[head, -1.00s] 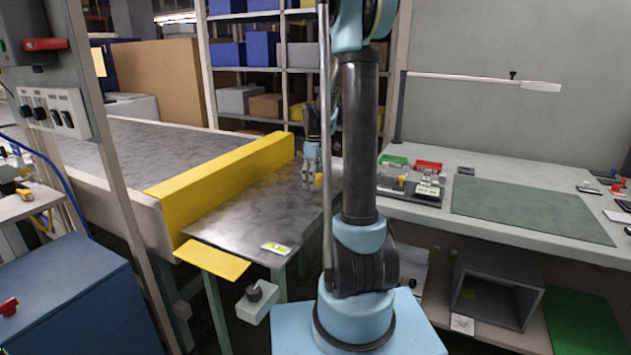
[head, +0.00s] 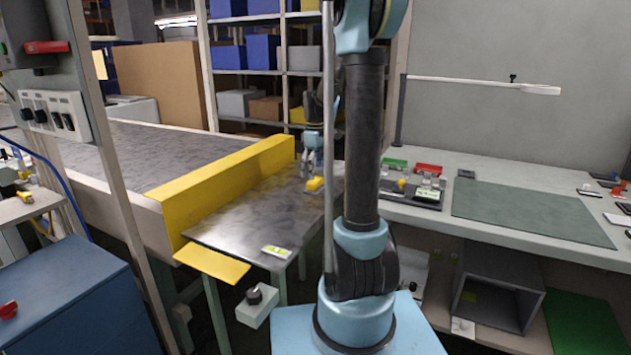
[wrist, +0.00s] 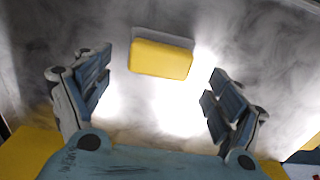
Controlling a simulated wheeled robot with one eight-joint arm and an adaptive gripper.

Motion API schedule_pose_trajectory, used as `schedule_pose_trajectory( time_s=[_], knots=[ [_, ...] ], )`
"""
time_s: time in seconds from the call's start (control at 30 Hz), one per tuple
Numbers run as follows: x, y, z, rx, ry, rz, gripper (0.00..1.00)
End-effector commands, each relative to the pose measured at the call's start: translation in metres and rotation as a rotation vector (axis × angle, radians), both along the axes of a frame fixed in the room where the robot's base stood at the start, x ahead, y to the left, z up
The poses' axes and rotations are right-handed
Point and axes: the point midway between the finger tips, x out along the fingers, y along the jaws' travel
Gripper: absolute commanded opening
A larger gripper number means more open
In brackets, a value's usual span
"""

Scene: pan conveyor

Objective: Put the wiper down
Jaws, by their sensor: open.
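The wiper (head: 315,184) is a small yellow block with a grey edge. In the wrist view the wiper (wrist: 160,58) lies ahead of the fingertips, near the middle and apart from both fingers. My gripper (head: 311,172) is just above the table beside the wiper, and its fingers are spread wide in the wrist view (wrist: 156,92). Nothing is between them.
A yellow barrier (head: 222,175) runs along the left of the metal surface. A small green-and-white label (head: 277,251) lies near its front edge. A workbench (head: 480,180) with a green mat (head: 532,213) and a parts tray (head: 411,190) stands on the right.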

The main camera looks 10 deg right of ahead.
Motion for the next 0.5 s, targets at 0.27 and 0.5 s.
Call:
schedule_pose_trajectory(
  time_s=[0.27, 0.5],
  knots=[
    [0.000, 0.000, 0.045, 0.000, 0.000, 0.000, 0.86],
    [0.000, 0.000, 0.065, 0.000, 0.000, 0.000, 0.86]
  ],
)
